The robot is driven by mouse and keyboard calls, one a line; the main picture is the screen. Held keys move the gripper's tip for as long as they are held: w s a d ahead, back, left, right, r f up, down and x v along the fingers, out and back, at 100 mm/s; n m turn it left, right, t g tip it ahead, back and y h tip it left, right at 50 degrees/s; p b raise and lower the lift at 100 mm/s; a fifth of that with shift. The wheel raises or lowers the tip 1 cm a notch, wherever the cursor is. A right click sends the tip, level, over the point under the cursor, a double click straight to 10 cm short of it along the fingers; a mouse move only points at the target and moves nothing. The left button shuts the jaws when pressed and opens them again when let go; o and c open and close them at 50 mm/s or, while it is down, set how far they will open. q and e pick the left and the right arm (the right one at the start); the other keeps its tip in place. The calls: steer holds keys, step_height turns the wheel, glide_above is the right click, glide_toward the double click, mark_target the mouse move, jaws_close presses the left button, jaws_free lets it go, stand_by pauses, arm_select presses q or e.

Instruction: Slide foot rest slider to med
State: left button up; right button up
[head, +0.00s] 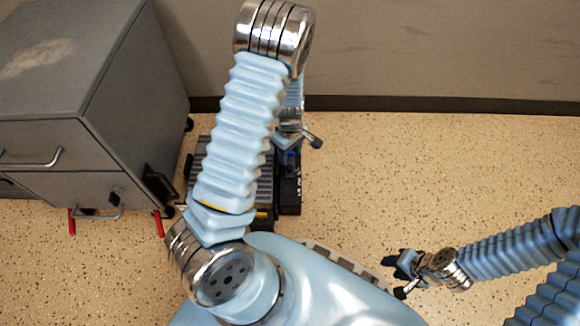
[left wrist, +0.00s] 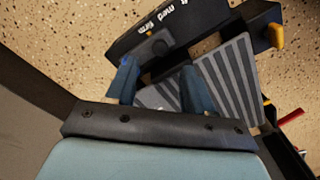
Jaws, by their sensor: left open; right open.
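The foot rest (head: 266,178) is a dark ribbed platform on the floor, partly hidden by my left arm. In the left wrist view its grey ribbed plates (left wrist: 226,75) and a black panel (left wrist: 190,18) show. The panel carries white lettering that reads "ft", "med" and "firm". A dark slider block (left wrist: 152,47) sits beside the lettering; I cannot tell exactly which mark it is at. My left gripper (left wrist: 160,85) is open, its two blue fingers apart just short of the block. It also shows in the head view (head: 289,152) over the panel side. My right gripper (head: 398,276) is open and empty, away from the foot rest.
A grey drawer cabinet (head: 135,95) on casters stands left, close to the foot rest. Red parts (head: 158,223) show beneath it. A wall with a dark baseboard (head: 430,105) runs behind. The speckled floor (head: 430,180) to the right is clear. A yellow piece (left wrist: 276,35) sits on the foot rest.

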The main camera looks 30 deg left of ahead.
mark_target(290, 167)
arm_select(q)
step_height(290, 167, down, 7)
steer(key=shift+r+b, duration=0.1)
steer(key=shift+b, duration=0.7)
steer(key=shift+c, duration=0.4)
jaws_close()
steer(key=shift+s, duration=0.1)
